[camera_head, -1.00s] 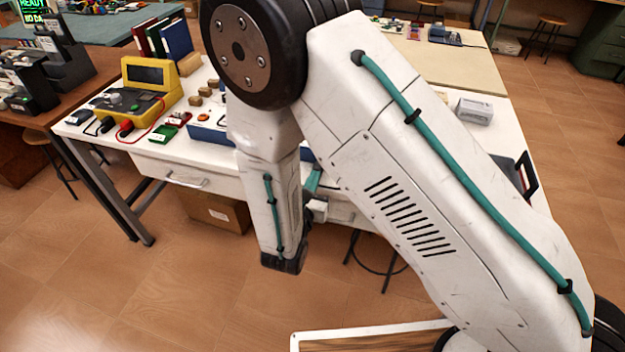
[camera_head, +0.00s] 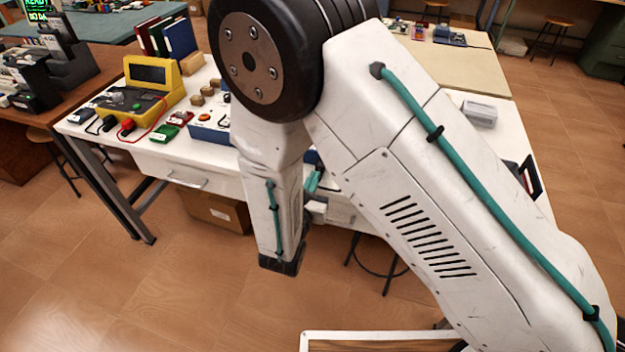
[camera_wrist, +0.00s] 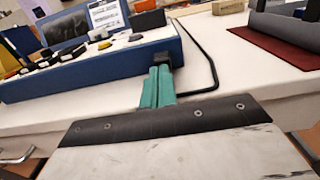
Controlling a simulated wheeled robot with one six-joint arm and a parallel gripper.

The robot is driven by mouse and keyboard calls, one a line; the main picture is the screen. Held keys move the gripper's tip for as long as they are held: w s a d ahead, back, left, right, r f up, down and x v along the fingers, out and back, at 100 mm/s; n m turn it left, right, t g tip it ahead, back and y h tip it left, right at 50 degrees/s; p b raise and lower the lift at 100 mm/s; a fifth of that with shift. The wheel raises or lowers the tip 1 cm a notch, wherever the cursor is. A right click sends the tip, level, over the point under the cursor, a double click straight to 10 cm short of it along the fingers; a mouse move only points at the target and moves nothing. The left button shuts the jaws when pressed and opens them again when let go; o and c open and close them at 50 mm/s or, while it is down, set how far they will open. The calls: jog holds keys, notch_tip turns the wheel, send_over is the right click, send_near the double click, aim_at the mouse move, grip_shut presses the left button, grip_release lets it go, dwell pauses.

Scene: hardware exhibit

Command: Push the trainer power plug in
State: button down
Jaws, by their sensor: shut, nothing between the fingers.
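The blue trainer box (camera_wrist: 90,68) stands on the white bench in the wrist view, with a printed label and small parts on top. In the head view only part of the trainer (camera_head: 208,134) shows beside my arm. A black plug-like block (camera_wrist: 164,61) is at the trainer's right end, with a black cable (camera_wrist: 205,55) looping over the bench to the right. I cannot tell how deep it sits. My gripper (camera_wrist: 158,72) has teal fingers, shut and empty, with tips close to this block; contact is unclear. In the head view its teal fingers (camera_head: 314,180) are partly hidden by my arm.
A yellow instrument (camera_head: 140,92) with red and black leads stands at the bench's left. A grey case on a red mat (camera_wrist: 270,48) lies at the right in the wrist view. A stool (camera_head: 375,255) and a cardboard box (camera_head: 215,210) are under the bench.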

jog(key=v, duration=1.2)
jog(key=shift+s+d+f, duration=0.1)
jog(key=shift+d, duration=0.05)
jog(key=s+d+r+m+g+h, duration=0.3)
jog(key=d+r+m+g+h, duration=0.15)
jog(key=d+m+g, duration=0.45)
jog(key=s+d+r+m+g+h, duration=0.3)
jog(key=d+r+m+g, duration=0.35)
jog(key=d, duration=0.35)
jog(key=s+d+r+m+y, duration=0.4)
jog(key=d+r+m+y, duration=0.2)
jog(key=r+m, duration=0.2)
jog(key=s+d+r+m+y, duration=0.5)
jog(key=r+m+y, duration=0.1)
jog(key=r+m, duration=0.2)
jog(key=shift+s+d+m, duration=0.2)
jog(key=shift+d+m, duration=0.2)
jog(key=shift+m, duration=0.25)
